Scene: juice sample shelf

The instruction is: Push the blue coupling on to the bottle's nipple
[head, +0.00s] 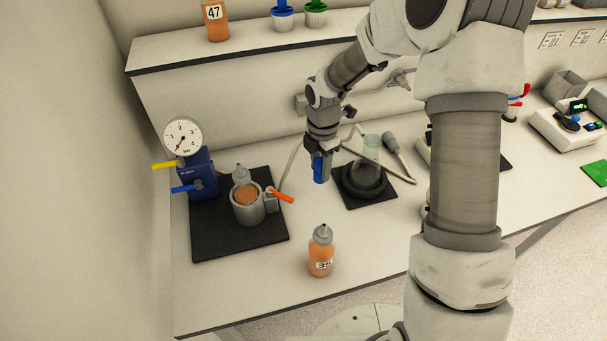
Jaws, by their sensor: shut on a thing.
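My gripper (320,158) points down above the bench, shut on the blue coupling (319,172). A bottle of orange juice (320,258) with a grey nippled cap and a number label stands upright on the bench, in front of and below the coupling. Another bottle (240,173) with a grey top sits in a grey holder (250,213) with an orange lever, on a black mat left of the gripper. The coupling is apart from both bottles in the picture. The grip on its far side is hidden.
A blue unit (198,178) with a dial gauge (183,137) and yellow and blue levers stands at the left. A glass flask (366,160) stands on a dark base to the gripper's right. A pale hose (293,162) runs behind. The bench around the front bottle is clear.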

